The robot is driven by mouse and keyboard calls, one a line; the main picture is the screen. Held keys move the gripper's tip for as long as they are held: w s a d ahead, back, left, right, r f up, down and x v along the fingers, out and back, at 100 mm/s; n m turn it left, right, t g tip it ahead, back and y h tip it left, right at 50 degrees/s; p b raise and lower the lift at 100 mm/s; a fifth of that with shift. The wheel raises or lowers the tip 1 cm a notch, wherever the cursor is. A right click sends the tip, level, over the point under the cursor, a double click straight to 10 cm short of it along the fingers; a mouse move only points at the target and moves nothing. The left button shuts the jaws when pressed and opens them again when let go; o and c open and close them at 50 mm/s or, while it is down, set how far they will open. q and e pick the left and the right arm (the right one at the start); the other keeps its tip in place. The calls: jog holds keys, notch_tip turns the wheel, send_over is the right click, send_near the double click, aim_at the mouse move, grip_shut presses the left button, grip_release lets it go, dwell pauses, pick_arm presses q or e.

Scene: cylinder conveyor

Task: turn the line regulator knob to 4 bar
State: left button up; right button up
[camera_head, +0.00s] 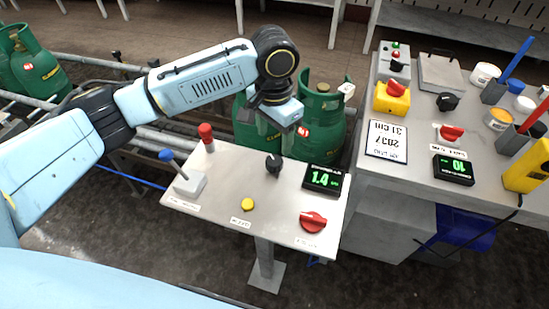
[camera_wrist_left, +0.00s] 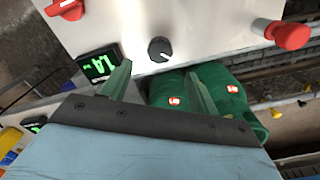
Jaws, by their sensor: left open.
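A control panel (camera_head: 232,180) on a post carries a black knob (camera_head: 273,164) beside a green digital display (camera_head: 322,180) reading 1.4. I take this black knob as the regulator knob; small labels are unreadable. The wrist view shows the knob (camera_wrist_left: 160,49) with a white pointer mark, and the display (camera_wrist_left: 99,66) beside it. My left gripper (camera_head: 287,143) hangs just behind and above the knob, open and empty. In the wrist view its two green fingers (camera_wrist_left: 158,70) are apart, with the knob beyond their tips and not between them. My right gripper is out of view.
The panel also holds a red knob (camera_head: 313,221), a yellow button (camera_head: 247,204), a blue-tipped lever (camera_head: 166,155) and a red-topped lever (camera_head: 206,133). Green gas cylinders (camera_head: 322,110) stand close behind. A cluttered side table (camera_head: 400,176) is at right.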

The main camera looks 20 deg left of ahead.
aim_at(274, 160)
pick_arm(q)
notch_tip(274, 160, down, 4)
jog(key=shift+f+b, duration=0.1)
jog(key=shift+b, duration=0.35)
notch_tip(274, 160, down, 2)
jog(key=shift+f+b, duration=0.15)
jog(key=shift+b, duration=0.15)
jog(key=shift+f, duration=0.6)
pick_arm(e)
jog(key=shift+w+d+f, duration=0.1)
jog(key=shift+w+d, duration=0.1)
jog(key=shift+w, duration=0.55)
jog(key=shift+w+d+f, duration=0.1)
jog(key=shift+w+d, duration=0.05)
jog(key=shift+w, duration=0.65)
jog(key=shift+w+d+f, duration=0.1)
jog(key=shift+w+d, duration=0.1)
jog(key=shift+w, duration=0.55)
pick_arm(q)
jog(key=c, duration=0.9)
jog(key=shift+c, duration=0.3)
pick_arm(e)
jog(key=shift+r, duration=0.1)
